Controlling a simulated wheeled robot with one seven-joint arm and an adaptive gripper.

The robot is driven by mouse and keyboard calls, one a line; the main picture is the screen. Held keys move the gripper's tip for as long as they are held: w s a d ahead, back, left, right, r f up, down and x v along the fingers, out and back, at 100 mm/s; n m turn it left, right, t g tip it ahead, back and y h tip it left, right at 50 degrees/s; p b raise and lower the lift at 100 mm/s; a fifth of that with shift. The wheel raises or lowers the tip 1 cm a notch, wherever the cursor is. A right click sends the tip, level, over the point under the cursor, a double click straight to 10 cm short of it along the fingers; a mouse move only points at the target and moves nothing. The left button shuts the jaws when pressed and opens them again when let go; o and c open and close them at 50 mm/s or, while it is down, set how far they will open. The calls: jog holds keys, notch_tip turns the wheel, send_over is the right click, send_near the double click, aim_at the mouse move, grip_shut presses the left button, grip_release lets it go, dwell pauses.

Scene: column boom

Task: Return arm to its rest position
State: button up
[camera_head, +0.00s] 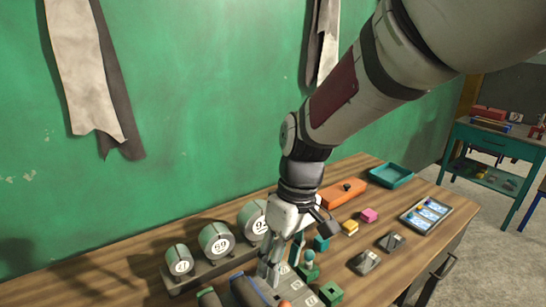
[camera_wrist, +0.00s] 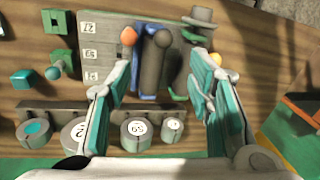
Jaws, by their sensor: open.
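My gripper (camera_head: 272,268) hangs over the front middle of the wooden table (camera_head: 130,283), its fingers pointing down. My arm reaches down to it from the upper right. In the wrist view my gripper (camera_wrist: 163,62) is open, with its two teal-padded fingers wide apart. Between them, farther below, a dark cylinder (camera_wrist: 153,62) lies by a blue holder (camera_wrist: 138,57) on a grey board with numbered labels (camera_wrist: 91,54). The fingers hold nothing that I can see. Whether a fingertip touches the board or holder is unclear.
Round numbered weights (camera_head: 216,240) stand in a rack along the wall side. Small green pieces (camera_head: 330,293) lie near my gripper. An orange box (camera_head: 343,194), teal tray (camera_head: 391,175), yellow block (camera_head: 350,227) and pink block (camera_head: 369,215) lie farther right. A green wall (camera_head: 200,90) stands behind.

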jog(key=s+d+r+m+t, duration=0.3)
jog(key=s+d+r, duration=0.3)
jog(key=d, duration=0.2)
jog(key=s+d+r+m+t+h, duration=0.1)
jog(key=s+d+r+m+t, duration=0.2)
jog(key=d, duration=0.6)
jog(key=s+r+m, duration=0.2)
jog(key=s+r, duration=0.1)
jog(key=r, duration=0.1)
jog(key=shift+m+t+h, duration=0.3)
jog(key=shift+m+t, duration=0.1)
